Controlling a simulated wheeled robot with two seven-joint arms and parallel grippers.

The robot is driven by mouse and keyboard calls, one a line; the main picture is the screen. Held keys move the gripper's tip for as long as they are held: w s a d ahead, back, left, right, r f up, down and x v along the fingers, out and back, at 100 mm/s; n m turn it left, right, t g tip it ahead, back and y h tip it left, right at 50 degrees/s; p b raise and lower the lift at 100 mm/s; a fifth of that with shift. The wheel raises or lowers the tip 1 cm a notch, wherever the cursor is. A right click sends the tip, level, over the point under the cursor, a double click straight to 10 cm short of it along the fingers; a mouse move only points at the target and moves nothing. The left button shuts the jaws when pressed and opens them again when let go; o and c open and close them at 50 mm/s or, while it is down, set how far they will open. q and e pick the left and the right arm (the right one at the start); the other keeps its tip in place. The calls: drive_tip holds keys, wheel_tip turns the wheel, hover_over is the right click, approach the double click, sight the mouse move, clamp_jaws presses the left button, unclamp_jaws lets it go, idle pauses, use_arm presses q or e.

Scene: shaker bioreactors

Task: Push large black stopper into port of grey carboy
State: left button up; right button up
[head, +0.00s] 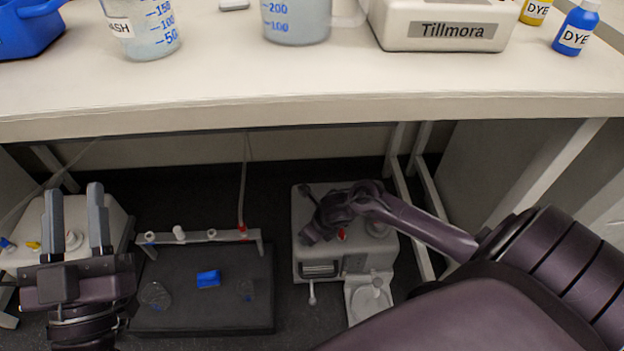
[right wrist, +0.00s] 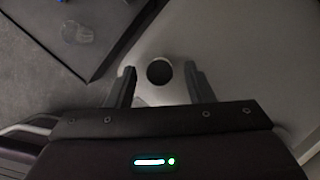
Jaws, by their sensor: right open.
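The grey carboy (head: 303,252) stands on the floor under the bench, right of the black platform in the head view. My right gripper (head: 310,236) is over its left part. In the right wrist view, my right gripper (right wrist: 159,78) is open, with one finger on each side of a round black spot (right wrist: 159,72) on a pale surface. I cannot tell whether this spot is the large black stopper or the open port. No gap to the fingers is clearly closed. My left gripper (head: 76,222) is open and empty at the left, fingers pointing up in the picture.
A black platform (head: 205,312) with a clear flask (head: 155,295) and a blue piece (head: 208,279) lies left of the carboy. A rail (head: 205,236) with fittings runs along its back. The bench edge (head: 300,112) is above. A pale unit (head: 115,215) stands at left.

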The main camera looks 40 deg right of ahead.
drive_tip(key=p+v, duration=0.3)
drive_tip(key=v, duration=0.4)
drive_tip(key=shift+s+r, duration=0.25)
drive_tip(key=shift+r, duration=0.1)
